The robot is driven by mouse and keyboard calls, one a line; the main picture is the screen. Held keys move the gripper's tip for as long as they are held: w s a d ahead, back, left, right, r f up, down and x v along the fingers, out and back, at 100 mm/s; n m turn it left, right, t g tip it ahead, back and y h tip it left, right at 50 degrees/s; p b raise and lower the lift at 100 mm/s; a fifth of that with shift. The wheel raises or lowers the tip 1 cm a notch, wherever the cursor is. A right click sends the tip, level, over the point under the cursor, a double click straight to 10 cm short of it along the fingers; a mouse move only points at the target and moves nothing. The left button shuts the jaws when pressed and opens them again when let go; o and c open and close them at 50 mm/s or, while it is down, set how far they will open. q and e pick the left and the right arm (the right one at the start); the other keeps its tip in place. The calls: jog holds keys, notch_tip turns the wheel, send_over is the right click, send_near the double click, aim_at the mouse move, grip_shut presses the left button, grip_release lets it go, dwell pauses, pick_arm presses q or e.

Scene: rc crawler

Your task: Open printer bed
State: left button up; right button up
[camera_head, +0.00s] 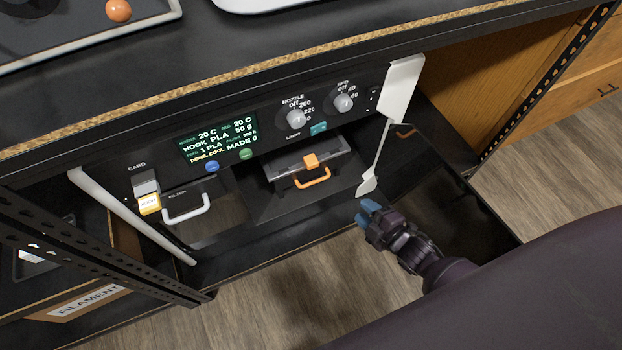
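The printer has a dark front panel with a lit display (218,139) that reads "DONE, COOL". Below the panel is the open printer chamber. In it sits the grey printer bed (335,150), with a small orange block (311,160) and an orange handle (313,179) at its front. My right gripper (369,212), with blue fingertips, is in front of the printer, right of the orange handle and apart from it. The gap between its fingers is too unclear to judge. My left gripper is not in view.
A dark panel (440,200) juts out at the right, beside my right gripper. A filter drawer with a white handle (188,212) is left of the bed. Two knobs (296,117) are on the panel. A perforated post (95,250) stands front left. Wooden floor is clear in front.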

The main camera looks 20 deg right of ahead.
jog(key=w+a+f+n+y+b, duration=0.1)
jog(key=w+a+f+n, duration=0.1)
jog(key=w, duration=0.3)
jog(key=w+a+f+n+y+b, duration=0.1)
jog(key=w+a+f+n+b, duration=0.1)
jog(key=w, duration=0.4)
jog(key=w+a+f+n+y+b, duration=0.1)
jog(key=w+a+f+n+b, duration=0.1)
jog(key=w, duration=0.3)
jog(key=shift+w+f+n, duration=0.2)
jog(key=shift+f+n, duration=0.1)
jog(key=shift+f, duration=0.6)
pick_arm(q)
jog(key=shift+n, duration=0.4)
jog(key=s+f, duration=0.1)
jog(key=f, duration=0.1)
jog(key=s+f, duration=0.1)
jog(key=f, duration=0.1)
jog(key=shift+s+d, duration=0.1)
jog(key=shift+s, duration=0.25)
pick_arm(e)
jog(key=shift+w, duration=0.1)
grip_shut()
